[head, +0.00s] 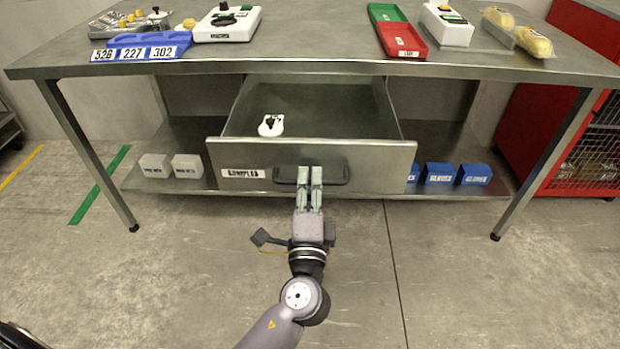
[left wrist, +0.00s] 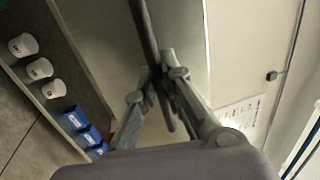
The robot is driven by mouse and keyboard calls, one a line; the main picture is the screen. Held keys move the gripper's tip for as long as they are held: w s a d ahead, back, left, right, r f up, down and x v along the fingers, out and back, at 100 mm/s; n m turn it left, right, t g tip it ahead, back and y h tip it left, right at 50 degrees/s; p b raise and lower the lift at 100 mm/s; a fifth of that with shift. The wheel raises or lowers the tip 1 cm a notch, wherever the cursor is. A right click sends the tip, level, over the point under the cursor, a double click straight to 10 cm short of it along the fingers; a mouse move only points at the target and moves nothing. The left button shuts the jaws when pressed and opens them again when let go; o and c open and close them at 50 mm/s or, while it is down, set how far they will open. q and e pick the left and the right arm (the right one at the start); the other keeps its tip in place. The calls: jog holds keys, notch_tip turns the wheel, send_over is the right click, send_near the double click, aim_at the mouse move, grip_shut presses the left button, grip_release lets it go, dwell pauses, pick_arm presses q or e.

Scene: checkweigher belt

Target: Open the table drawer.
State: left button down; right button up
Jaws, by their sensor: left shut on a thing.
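The table drawer (head: 230,157) hangs under the steel table and is pulled well out, its inside open to view. A dark bar handle (head: 337,176) is on its front, beside a white label at the left. My left gripper (head: 310,176) is shut on the handle near its middle. In the left wrist view, the fingers (left wrist: 158,78) close around the dark handle bar (left wrist: 145,30). A small white item with a black top (head: 270,125) lies in the drawer. My right gripper is not in view.
The table (head: 300,66) carries a blue numbered tray (head: 150,46), a white device (head: 228,24), a green and red tray (head: 402,40) and yellow packs (head: 534,42). White boxes (head: 187,167) and blue boxes (head: 440,174) stand on the lower shelf. A red cabinet (head: 530,130) stands right. The floor in front is clear.

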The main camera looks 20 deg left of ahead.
pick_arm(q)
jog(key=shift+f, duration=0.1)
jog(key=c, duration=1.7)
grip_release()
jog(key=v, duration=1.2)
